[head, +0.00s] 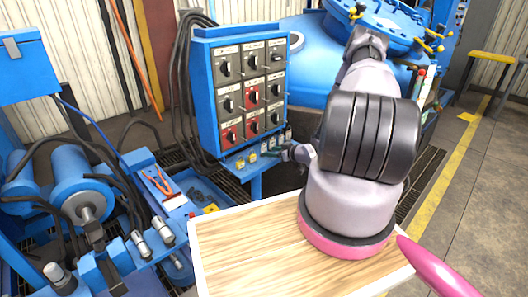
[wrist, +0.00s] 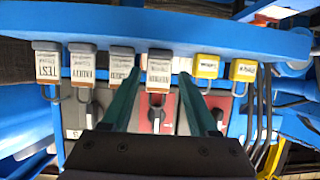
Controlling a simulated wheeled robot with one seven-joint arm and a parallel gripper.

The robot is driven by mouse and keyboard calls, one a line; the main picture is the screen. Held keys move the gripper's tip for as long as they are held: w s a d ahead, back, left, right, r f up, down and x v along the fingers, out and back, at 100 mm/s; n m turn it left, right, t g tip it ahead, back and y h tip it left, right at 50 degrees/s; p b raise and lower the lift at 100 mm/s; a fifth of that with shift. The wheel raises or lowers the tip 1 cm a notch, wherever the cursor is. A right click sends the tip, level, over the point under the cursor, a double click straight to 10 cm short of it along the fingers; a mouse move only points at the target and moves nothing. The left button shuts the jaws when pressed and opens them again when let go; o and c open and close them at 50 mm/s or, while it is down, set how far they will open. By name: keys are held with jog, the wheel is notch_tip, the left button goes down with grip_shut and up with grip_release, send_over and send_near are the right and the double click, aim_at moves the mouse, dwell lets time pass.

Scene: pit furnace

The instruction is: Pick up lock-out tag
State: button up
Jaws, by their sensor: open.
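A row of padlock-shaped tags hangs on a blue rail (wrist: 150,25). In the wrist view, several are grey with printed labels, including a tag marked TEST (wrist: 48,64), one beside it (wrist: 82,64) and one between my fingers (wrist: 158,70). Two are yellow (wrist: 206,67), (wrist: 242,70). I cannot tell which one is the lock-out tag. My gripper (wrist: 158,76) is open, its two green fingers either side of the middle grey tag; contact is unclear. In the head view my gripper (head: 297,152) is at the rail below the switch panel, partly hidden by my arm.
The blue panel (head: 240,88) carries grey and red rotary switches close to the tags. A blue machine with hoses (head: 80,190) is at left, and a large blue vessel (head: 310,65) is behind. Open floor (head: 480,180) lies at right.

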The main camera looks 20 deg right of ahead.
aim_at(264, 150)
jog(key=shift+x, duration=2.7)
grip_shut()
jog(key=shift+r, duration=0.1)
notch_tip(264, 150, up, 18)
